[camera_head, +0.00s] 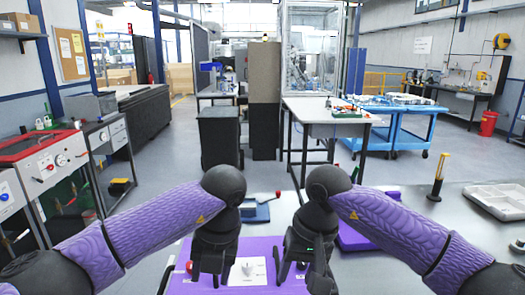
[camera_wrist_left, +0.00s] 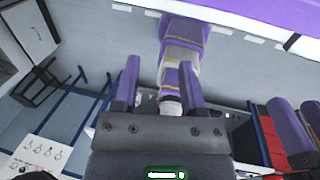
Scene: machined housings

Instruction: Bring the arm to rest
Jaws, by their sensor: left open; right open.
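My left gripper (camera_head: 208,282) hangs pointing down over the left part of a purple work surface (camera_head: 262,246) in the head view. In the left wrist view its two fingers (camera_wrist_left: 160,66) stand apart with nothing gripped between them. My right gripper (camera_head: 293,280) also points down, over the right part of the purple surface, and appears empty. Both arms are bent inward from the sides, with the grippers apart. A white plate with a small pale knob-like part (camera_head: 247,267) lies between the grippers, and neither visibly touches it.
A blue and grey device (camera_head: 257,211) stands behind the grippers. A red knob (camera_head: 189,267) is beside the left gripper. At right are a yellow-and-black upright tool (camera_head: 438,178) and a pale compartment tray (camera_head: 500,202).

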